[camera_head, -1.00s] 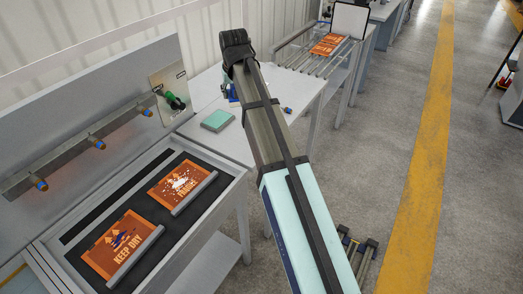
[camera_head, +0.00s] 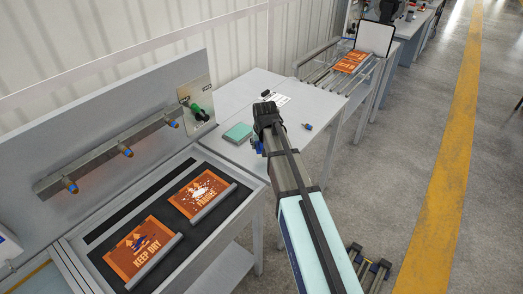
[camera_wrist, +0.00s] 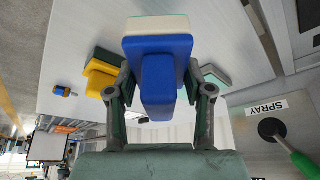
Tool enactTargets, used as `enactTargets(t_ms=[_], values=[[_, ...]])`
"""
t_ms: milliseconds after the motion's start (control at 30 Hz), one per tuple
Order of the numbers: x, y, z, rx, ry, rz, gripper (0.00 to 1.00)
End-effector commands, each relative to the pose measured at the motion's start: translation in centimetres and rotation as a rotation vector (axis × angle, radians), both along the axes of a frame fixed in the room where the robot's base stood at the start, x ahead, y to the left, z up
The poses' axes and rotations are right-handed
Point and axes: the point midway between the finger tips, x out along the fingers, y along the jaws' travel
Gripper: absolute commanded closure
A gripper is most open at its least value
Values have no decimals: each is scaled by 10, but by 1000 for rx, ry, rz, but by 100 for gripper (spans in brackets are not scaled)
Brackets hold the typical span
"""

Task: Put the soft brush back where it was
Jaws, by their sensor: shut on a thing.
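The soft brush, which I take to be the blue-handled one with a pale bristle block (camera_wrist: 157,70), is held between the fingers of my gripper (camera_wrist: 159,78) in the wrist view. The fingers press on its blue handle from both sides. In the head view my gripper (camera_head: 268,115) is over the white table, and only a bit of blue shows at its left side (camera_head: 256,144). A yellow tool (camera_wrist: 102,76) lies on the table, left of the brush in the wrist view. The gap between brush and table cannot be judged.
A teal pad (camera_head: 238,132) lies left of my gripper. The green spray lever (camera_head: 199,113) stands on a panel at left. The printing tray (camera_head: 118,222) holds two orange screens.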

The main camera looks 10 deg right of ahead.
Motion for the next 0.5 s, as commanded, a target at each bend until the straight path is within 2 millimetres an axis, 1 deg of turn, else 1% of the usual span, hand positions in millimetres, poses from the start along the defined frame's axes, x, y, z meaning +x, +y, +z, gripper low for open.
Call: enactTargets(t_ms=[267, 500], values=[[0, 0, -14, 0, 1, 0, 81], [0, 0, -40, 0, 2, 0, 81]])
